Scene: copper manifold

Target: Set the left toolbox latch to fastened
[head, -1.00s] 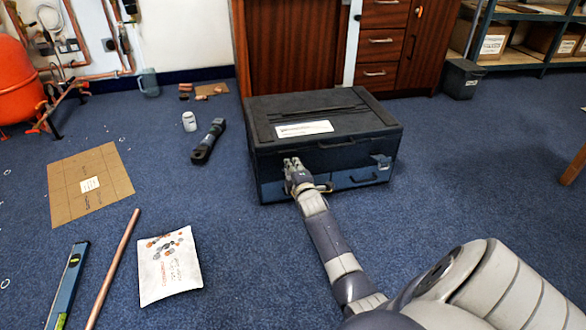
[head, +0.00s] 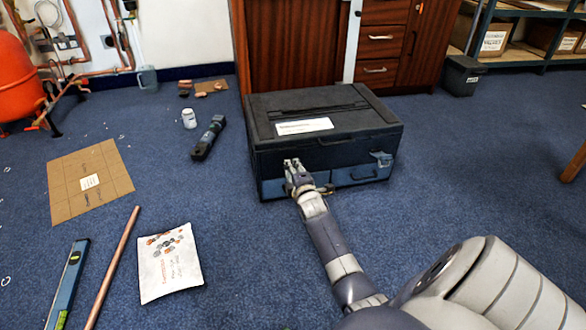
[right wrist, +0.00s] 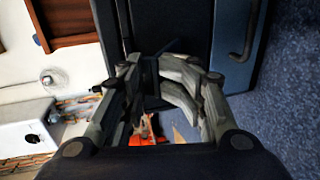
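The dark toolbox (head: 345,152) stands on the blue carpet, lid down, with blue drawers low on its front. My right gripper (head: 292,164) is at the left part of that front, where it covers the left latch. The right latch (head: 381,158) shows at the front's right end. In the right wrist view the fingers of my right gripper (right wrist: 150,68) are close together near the dark toolbox (right wrist: 182,22). A small dark piece shows between the fingertips. I cannot tell whether they grip it. My left gripper is not in view.
A white pouch (head: 169,263), a copper pipe (head: 112,268), a blue level (head: 68,287) and a cardboard sheet (head: 90,183) lie on the floor to the left. A dark tool (head: 208,138) and a white jar (head: 189,118) are left of the toolbox. A wooden cabinet (head: 295,45) stands behind.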

